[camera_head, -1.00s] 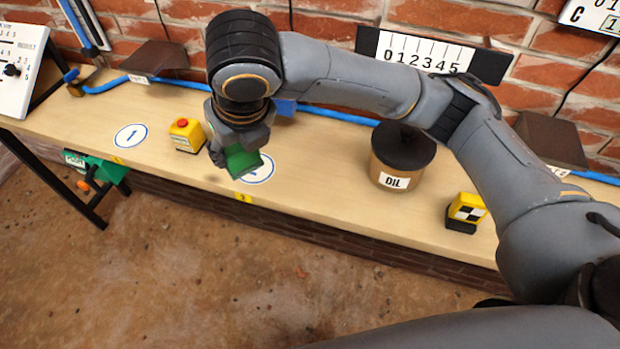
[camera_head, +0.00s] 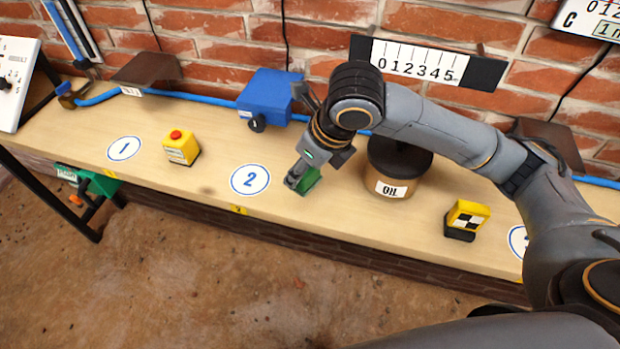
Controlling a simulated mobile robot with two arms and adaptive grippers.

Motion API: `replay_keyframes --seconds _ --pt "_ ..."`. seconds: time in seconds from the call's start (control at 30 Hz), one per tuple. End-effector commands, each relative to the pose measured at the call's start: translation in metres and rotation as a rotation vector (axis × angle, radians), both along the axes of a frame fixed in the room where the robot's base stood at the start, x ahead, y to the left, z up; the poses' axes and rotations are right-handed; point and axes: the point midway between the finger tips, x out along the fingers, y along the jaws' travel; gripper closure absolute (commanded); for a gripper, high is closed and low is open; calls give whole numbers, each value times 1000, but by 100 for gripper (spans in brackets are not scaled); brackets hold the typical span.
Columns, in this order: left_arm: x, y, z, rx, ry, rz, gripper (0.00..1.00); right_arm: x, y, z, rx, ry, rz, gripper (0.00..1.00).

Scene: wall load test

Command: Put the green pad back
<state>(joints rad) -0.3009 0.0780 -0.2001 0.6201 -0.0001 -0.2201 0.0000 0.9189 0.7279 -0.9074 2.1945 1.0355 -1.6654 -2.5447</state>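The green pad (camera_head: 312,181) is small and block-like, between the blue-ringed circle marked 2 and the oil can. My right gripper (camera_head: 299,179) is shut on it and hides part of it. The pad is low over the bench top; I cannot tell whether it touches the wood. My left gripper is not in view.
The oil can (camera_head: 392,168) stands just right of the pad. Circle 2 (camera_head: 250,180) is bare. A yellow box with a red button (camera_head: 181,148), a blue device (camera_head: 268,95) and a yellow checkered block (camera_head: 466,219) stand on the bench (camera_head: 210,200). The brick wall closes the back.

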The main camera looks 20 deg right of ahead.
Motion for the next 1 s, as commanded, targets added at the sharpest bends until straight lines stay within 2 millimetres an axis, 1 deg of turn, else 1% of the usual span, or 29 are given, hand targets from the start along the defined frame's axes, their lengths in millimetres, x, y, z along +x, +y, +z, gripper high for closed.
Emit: replay_keyframes --seconds 0.17,0.3,0.37,0.73,0.77,0.8,0.87,1.0 --pt "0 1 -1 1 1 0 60 -1 -12 -14 -1 3 -3 77" --pt "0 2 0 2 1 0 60 -1 -10 -35 0 3 1 77" --pt "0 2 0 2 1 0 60 -1 -10 -40 1 2 1 77" --pt "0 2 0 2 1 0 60 0 -11 -44 0 -1 1 77" --pt "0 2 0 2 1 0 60 0 -10 -44 0 -1 1 44" --pt "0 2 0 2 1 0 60 0 -10 -44 0 -1 1 36" --pt "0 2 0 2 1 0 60 0 -10 -44 0 -1 1 25" --pt "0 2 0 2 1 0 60 0 -10 -44 0 -1 1 25"
